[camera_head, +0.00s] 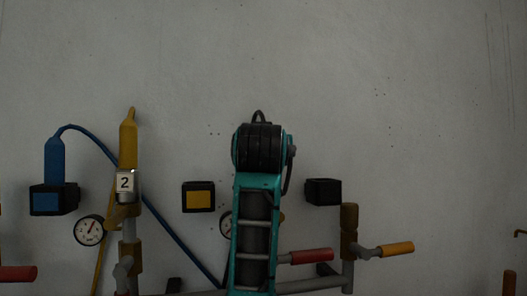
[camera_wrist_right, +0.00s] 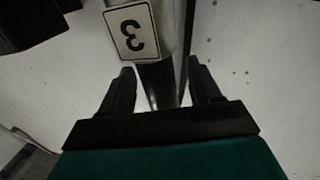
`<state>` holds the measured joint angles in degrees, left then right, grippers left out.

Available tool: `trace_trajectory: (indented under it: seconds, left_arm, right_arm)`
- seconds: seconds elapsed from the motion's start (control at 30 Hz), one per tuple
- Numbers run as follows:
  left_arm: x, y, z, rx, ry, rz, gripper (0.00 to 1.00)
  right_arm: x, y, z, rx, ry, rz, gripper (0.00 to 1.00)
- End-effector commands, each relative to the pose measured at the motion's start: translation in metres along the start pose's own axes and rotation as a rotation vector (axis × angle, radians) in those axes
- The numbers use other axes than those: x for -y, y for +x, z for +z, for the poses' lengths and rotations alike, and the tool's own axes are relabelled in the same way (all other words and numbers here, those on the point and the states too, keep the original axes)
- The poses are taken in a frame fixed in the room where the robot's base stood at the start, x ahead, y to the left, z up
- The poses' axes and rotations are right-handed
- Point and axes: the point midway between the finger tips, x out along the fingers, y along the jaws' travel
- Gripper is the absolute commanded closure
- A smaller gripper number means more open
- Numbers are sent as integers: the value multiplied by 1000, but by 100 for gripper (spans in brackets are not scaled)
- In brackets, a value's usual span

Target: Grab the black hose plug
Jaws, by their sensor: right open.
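In the right wrist view, a dark cylindrical body (camera_wrist_right: 158,82), which looks like the black hose plug, lies between the two fingers of my right gripper (camera_wrist_right: 160,66). The gripper is open, with a gap showing to each finger. A white tag with a "3" (camera_wrist_right: 131,29), upside down in this view, sits just beyond the fingertips. In the head view, my teal and black arm covers the middle of the rig and hides the gripper and most of the plug area. A small black loop shows above the arm; I cannot tell what it belongs to. My left gripper is not in view.
On the left are a yellow plug (camera_head: 128,145) over a tag "2" (camera_head: 125,183), a blue plug (camera_head: 55,160) with a blue hose, and a gauge (camera_head: 89,230). A red-handled valve (camera_head: 311,257) and a yellow-handled valve (camera_head: 397,248) stand right of my arm. The upper wall is bare.

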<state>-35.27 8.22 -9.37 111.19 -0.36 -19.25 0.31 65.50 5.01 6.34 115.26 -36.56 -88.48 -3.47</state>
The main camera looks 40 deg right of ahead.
Motion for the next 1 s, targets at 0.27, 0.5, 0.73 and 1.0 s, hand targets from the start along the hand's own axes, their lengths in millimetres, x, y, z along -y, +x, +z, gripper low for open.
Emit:
trace_trajectory:
  seconds: [0.27, 0.5, 0.73, 1.0]
  left_arm:
    - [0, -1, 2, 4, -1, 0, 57]
    - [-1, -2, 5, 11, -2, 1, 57]
    - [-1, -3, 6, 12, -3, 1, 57]
    - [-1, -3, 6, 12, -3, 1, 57]
  right_arm:
    - [0, 0, 0, 0, 0, 0, 46]
    - [0, 0, 0, 0, 0, 0, 69]
    - [0, 0, 0, 0, 0, 0, 91]
    - [0, 0, -1, -2, 0, 0, 96]
